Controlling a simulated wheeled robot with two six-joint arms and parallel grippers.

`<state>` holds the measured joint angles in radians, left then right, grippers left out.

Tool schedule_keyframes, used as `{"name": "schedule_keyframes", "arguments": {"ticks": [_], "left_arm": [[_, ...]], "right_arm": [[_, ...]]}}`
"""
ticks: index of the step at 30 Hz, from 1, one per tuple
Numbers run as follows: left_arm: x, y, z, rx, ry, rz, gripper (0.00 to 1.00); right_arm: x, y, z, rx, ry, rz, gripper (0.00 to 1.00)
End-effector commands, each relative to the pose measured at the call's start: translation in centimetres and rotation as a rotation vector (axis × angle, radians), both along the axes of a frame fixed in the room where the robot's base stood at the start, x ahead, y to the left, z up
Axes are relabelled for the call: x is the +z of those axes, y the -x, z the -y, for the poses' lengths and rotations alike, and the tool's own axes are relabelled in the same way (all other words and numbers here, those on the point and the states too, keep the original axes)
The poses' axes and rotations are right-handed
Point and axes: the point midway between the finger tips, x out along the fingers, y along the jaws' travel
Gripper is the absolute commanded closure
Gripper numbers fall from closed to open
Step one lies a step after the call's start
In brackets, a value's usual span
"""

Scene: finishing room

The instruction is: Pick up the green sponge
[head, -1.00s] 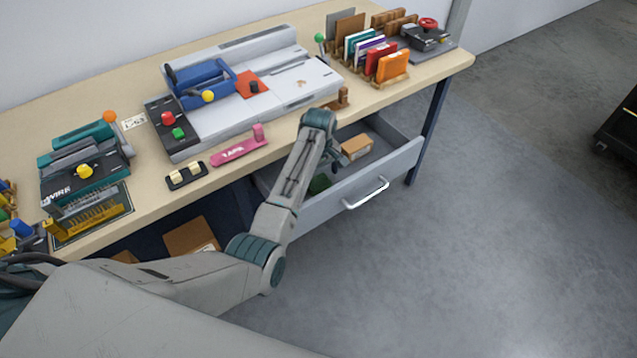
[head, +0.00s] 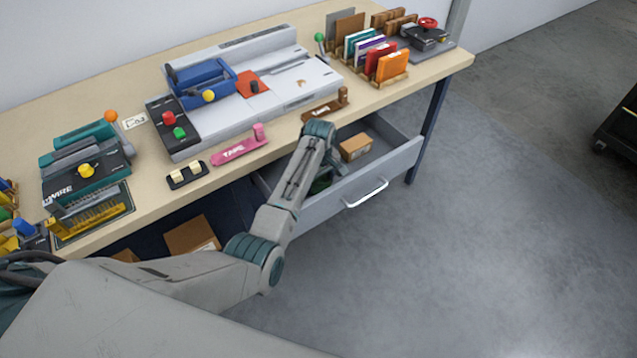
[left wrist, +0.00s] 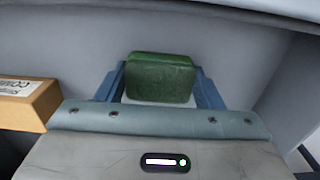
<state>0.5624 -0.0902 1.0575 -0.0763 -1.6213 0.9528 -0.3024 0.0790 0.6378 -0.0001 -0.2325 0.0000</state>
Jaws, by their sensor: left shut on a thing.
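The green sponge (left wrist: 160,75) is a dark green block in the middle of the left wrist view. My left gripper (left wrist: 161,90) is shut on it, with one blue finger on each side. In the head view my left arm reaches over the bench edge into the open drawer (head: 345,195), and its wrist covers most of the sponge and fingers. I cannot tell whether the sponge touches the drawer floor. My right gripper is not in view.
A small cardboard box (head: 355,147) lies in the drawer; it also shows left of the gripper in the left wrist view (left wrist: 28,103). Grey drawer walls stand close around. The bench (head: 290,130) above holds machines, a pink tape holder (head: 238,150) and a sorter rack.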

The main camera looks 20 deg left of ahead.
Motion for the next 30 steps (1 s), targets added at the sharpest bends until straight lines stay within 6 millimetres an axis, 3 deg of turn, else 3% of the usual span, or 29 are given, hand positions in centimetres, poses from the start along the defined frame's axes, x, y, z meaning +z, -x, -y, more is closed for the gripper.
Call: {"name": "schedule_keyframes", "arguments": {"ticks": [5, 15, 21, 30], "left_arm": [[0.6, 0.0, 0.0, 0.0, 0.001, 0.001, 0.6], [6.9, -0.1, 0.0, -0.001, 0.0, 0.005, 0.6], [9.5, -0.1, 0.0, -0.001, 0.0, 0.001, 0.6], [10.0, 0.0, 0.0, -0.001, 0.0, 0.0, 0.6]], "right_arm": [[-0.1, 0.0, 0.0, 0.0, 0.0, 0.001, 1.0], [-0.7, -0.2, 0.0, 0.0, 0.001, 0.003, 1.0], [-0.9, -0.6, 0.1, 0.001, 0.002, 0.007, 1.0], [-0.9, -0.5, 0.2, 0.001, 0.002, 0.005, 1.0]]}}
